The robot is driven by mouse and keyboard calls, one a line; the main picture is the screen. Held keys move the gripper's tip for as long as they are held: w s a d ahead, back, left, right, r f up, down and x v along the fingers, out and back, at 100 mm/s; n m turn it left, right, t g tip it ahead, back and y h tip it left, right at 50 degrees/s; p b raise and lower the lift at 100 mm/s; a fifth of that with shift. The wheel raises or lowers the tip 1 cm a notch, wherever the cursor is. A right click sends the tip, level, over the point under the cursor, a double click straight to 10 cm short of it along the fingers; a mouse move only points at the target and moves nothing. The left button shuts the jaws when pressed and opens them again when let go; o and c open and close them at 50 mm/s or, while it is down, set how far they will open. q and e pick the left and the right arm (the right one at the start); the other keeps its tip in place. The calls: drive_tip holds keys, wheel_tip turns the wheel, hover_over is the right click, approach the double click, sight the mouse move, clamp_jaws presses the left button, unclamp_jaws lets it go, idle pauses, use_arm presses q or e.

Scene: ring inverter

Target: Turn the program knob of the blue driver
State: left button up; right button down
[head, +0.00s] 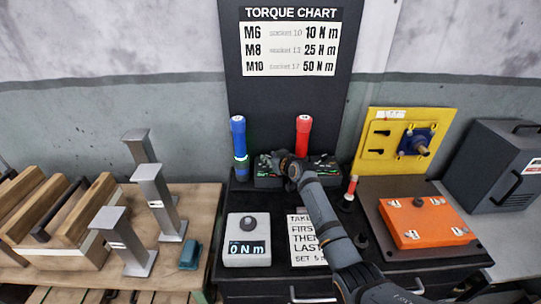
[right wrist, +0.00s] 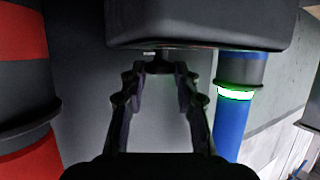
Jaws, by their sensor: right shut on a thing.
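The blue driver (head: 239,138) stands upright on the left of the dark dock (head: 268,182), with a green lit ring low on its body. It also shows on the right of the right wrist view (right wrist: 231,130). My right gripper (head: 279,160) is at the dock, between the blue driver and the red driver (head: 303,136). In the right wrist view its fingers are shut on a small dark knob (right wrist: 160,67) beside the dark box-shaped part (right wrist: 197,25). Much of the knob is hidden by the fingertips. My left gripper is out of view.
A grey display box (head: 247,252) reading 0 N m stands in front, beside a white instruction card (head: 306,243). A yellow panel (head: 378,140) and an orange plate (head: 426,222) are on the right. Grey metal posts (head: 160,200) stand on the wooden bench at left.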

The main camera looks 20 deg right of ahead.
drive_tip(key=p, duration=0.1)
drive_tip(key=m+h+p, duration=0.2)
drive_tip(key=shift+a+r+p, duration=0.3)
drive_tip(key=shift+p, duration=0.05)
drive_tip(key=shift+f+m+h, duration=0.25)
drive_tip(key=shift+m+h, duration=0.05)
drive_tip(key=shift+h, duration=0.3)
drive_tip(key=m+h+b, duration=0.1)
drive_tip(key=b, duration=0.1)
drive_tip(key=m+h+b, duration=0.1)
drive_tip(key=b, duration=0.2)
drive_tip(key=f+m+h+b, duration=0.1)
drive_tip(key=h+b, duration=0.1)
drive_tip(key=b, duration=0.1)
drive_tip(key=shift+a+m+g, duration=0.3)
drive_tip(key=shift+m+g, duration=0.1)
drive_tip(key=shift+r+m+g+h+b, duration=0.3)
drive_tip(key=shift+r+m+h+b, duration=0.15)
drive_tip(key=shift+b, duration=0.6)
drive_tip(key=c, duration=1)
unclamp_jaws()
drive_tip(key=shift+w, duration=0.1)
